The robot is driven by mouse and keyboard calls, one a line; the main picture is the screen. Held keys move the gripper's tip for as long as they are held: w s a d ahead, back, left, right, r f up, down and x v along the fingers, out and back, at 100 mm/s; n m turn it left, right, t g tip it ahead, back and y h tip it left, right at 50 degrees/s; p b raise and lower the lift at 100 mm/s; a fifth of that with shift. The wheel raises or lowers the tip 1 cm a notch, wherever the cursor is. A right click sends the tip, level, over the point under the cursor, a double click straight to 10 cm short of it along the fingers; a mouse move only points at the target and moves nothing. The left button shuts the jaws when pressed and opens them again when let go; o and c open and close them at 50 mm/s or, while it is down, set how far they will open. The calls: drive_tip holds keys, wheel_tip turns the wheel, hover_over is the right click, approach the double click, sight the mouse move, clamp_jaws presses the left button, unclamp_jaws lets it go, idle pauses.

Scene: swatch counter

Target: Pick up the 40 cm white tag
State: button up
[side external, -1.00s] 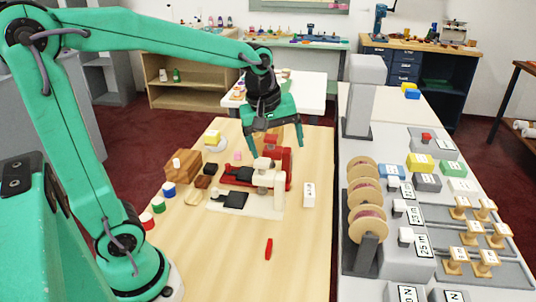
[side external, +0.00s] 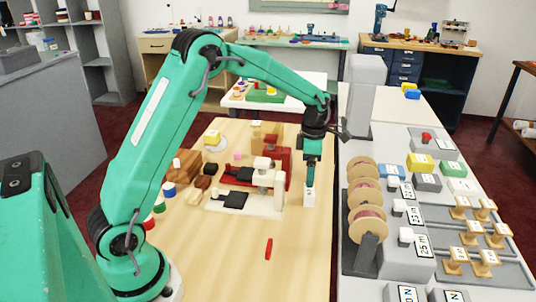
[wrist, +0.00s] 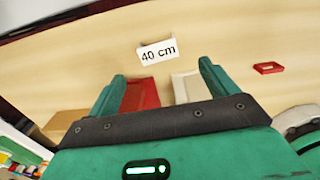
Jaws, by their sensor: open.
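The white tag (side external: 309,198) stands on the wooden table, right of the red and white devices. In the wrist view the tag (wrist: 157,52) shows its "40 cm" print, slightly tilted, just beyond my fingertips and between their lines. My gripper (side external: 311,180) points down over the tag, seen nearly edge-on in the side view, and overlaps its top there. In the wrist view my gripper (wrist: 162,69) has its two green fingers wide apart with nothing held between them. I cannot tell the exact height gap to the tag.
A red device (side external: 284,160) and a white device (side external: 264,178) stand close left of the tag. A small red piece (side external: 268,249) lies nearer the front. A grey counter with spools (side external: 366,213) runs along the right. The front of the table is mostly clear.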

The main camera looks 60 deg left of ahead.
sight(310, 189)
drive_tip(key=shift+w+a+f+n, duration=0.15)
drive_tip(key=shift+w+f+n, duration=0.2)
drive_tip(key=shift+f, duration=0.25)
drive_tip(key=shift+s+f, duration=0.2)
drive_tip(key=shift+f, duration=3.7)
drive_tip(key=c, duration=1)
drive_tip(key=shift+r, duration=0.2)
drive_tip(key=shift+c, duration=0.2)
drive_tip(key=shift+r, duration=0.6)
drive_tip(key=r, duration=0.1)
drive_tip(key=d+r, duration=0.1)
drive_tip(key=r, duration=0.1)
drive_tip(key=shift+s+r, duration=0.1)
drive_tip(key=shift+s, duration=0.05)
drive_tip(key=s+d+r, duration=0.4)
drive_tip(key=d+r, duration=0.2)
drive_tip(key=d, duration=0.3)
drive_tip(key=shift+s+d+r, duration=0.15)
drive_tip(key=shift+s+d, duration=0.15)
drive_tip(key=shift+d, duration=0.05)
